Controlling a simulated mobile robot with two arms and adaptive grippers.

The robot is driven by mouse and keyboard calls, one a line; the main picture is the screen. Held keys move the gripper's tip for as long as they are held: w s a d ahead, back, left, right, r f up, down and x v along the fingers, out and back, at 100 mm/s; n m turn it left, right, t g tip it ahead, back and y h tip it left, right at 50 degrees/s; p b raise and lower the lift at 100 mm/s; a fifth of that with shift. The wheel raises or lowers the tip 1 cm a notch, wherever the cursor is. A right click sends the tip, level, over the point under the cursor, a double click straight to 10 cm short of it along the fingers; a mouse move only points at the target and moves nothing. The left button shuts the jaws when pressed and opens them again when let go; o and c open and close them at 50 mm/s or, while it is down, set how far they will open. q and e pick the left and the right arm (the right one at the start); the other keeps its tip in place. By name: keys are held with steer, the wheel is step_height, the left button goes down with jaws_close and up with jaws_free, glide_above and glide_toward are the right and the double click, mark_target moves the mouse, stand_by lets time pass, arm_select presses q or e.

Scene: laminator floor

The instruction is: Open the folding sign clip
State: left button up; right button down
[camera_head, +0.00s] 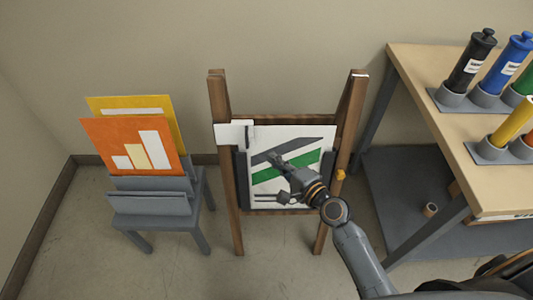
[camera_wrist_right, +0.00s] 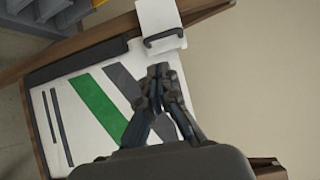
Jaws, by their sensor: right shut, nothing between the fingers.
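The folding sign clip is a white plate (camera_head: 234,133) with a dark handle, at the upper left of the wooden sign stand (camera_head: 219,180). In the right wrist view the clip plate (camera_wrist_right: 157,14) and its dark curved handle (camera_wrist_right: 163,37) show at the top. A white sign panel with green and grey stripes (camera_head: 308,142) sits in the stand. My right gripper (camera_head: 274,157) is in front of the panel, to the right of and below the clip. In the right wrist view its fingertips (camera_wrist_right: 158,70) are together and empty, a little short of the handle. My left gripper is not in view.
A grey rack (camera_head: 150,203) with orange (camera_head: 110,135) and yellow (camera_head: 128,103) sign panels stands at the left. A workbench (camera_head: 428,80) with coloured cylinders in holders is at the right. A small orange knob (camera_head: 341,174) is on the stand's right leg.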

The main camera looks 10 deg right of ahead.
glide_toward(233, 136)
steer(key=w, duration=0.1)
steer(key=w+d+f, duration=0.1)
steer(key=w, duration=0.1)
steer(key=w+d, duration=0.1)
steer(key=shift+w+f, duration=0.25)
steer(key=shift+f, duration=0.1)
steer(key=shift+s, duration=0.1)
